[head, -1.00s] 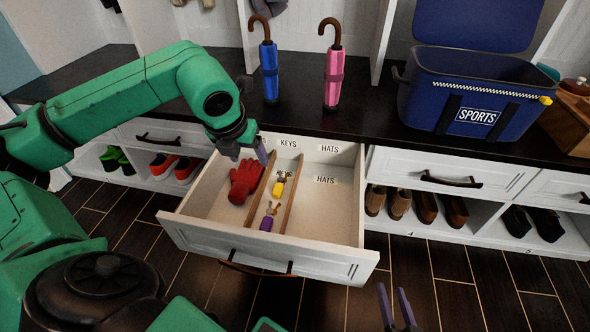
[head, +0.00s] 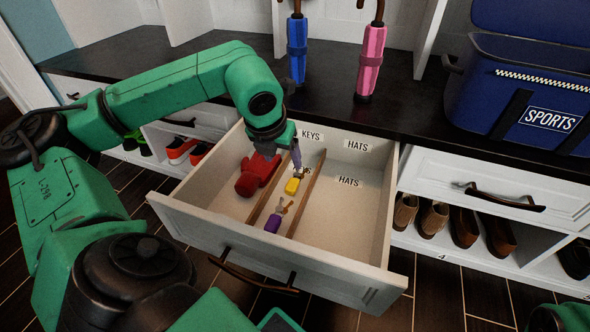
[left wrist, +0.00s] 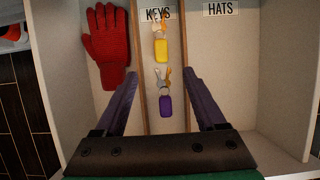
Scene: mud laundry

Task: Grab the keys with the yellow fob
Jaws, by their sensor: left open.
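The keys with the yellow fob (head: 292,186) lie in the narrow middle KEYS compartment of the open drawer, toward its back. In the left wrist view the yellow fob (left wrist: 160,50) lies just beyond the fingertips, with its keys above it. Keys with a purple fob (head: 272,225) lie in the same compartment, nearer the drawer front; the purple fob (left wrist: 166,104) shows between my fingers in the wrist view. My left gripper (left wrist: 161,76) is open and empty above the compartment. In the head view the left gripper (head: 292,160) partly hides the yellow fob's keys. My right gripper is out of view.
Two wooden dividers (head: 307,193) bound the KEYS compartment. A red glove (head: 257,175) lies in the left compartment; the right HATS compartment is empty. The drawer front (head: 300,275) stands out from the bench. Blue (head: 297,52) and pink (head: 370,62) umbrellas stand on the countertop.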

